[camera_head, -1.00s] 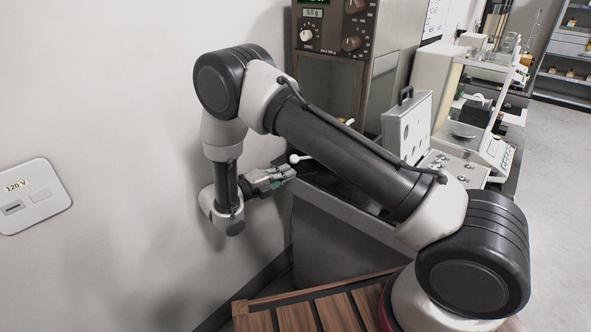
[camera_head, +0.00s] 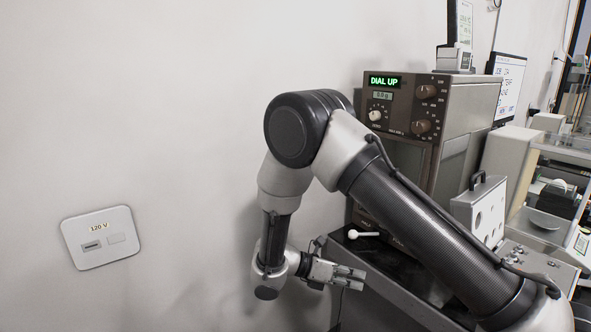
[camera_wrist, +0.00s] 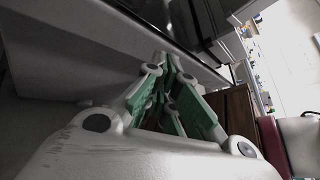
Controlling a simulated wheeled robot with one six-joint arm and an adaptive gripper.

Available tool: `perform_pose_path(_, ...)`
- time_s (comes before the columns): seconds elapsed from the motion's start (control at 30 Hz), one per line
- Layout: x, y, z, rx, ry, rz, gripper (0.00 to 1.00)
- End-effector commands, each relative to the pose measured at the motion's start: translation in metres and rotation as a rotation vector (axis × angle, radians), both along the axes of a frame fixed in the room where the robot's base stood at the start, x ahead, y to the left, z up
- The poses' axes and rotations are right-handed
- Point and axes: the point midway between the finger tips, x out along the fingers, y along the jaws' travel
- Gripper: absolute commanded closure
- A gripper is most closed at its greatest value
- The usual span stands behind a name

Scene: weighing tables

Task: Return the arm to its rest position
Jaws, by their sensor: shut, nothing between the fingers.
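My arm is bent, with its elbow high in front of the pale wall and its forearm hanging down to the wrist. My gripper (camera_head: 357,277) points to the right in the head view, just below a white-knobbed lever at the left end of the dark bench. It is shut and empty. In the wrist view the green-padded fingers of my gripper (camera_wrist: 172,60) come together at the tips, with nothing between them. Whether the gripper touches the bench side cannot be told.
A brown balance (camera_head: 441,120) with a green "DIAL UP" display stands on the dark bench (camera_head: 385,308). An open grey case (camera_head: 480,209) is behind my arm. A 120 V wall plate (camera_head: 100,237) is at left. Bare wall lies close behind my arm.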

Motion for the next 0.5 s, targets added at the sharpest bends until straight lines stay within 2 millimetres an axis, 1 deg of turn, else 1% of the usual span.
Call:
perform_pose_path(0.03,-0.006,-0.008,0.014,0.052,-0.067,-0.078,1.00)
perform_pose_path(0.17,-0.027,-0.031,0.049,0.188,-0.263,-0.330,1.00)
perform_pose_path(0.3,-0.053,-0.057,0.093,0.335,-0.488,-0.651,1.00)
perform_pose_path(0.5,-0.090,-0.091,0.150,0.515,-0.766,-1.088,1.00)
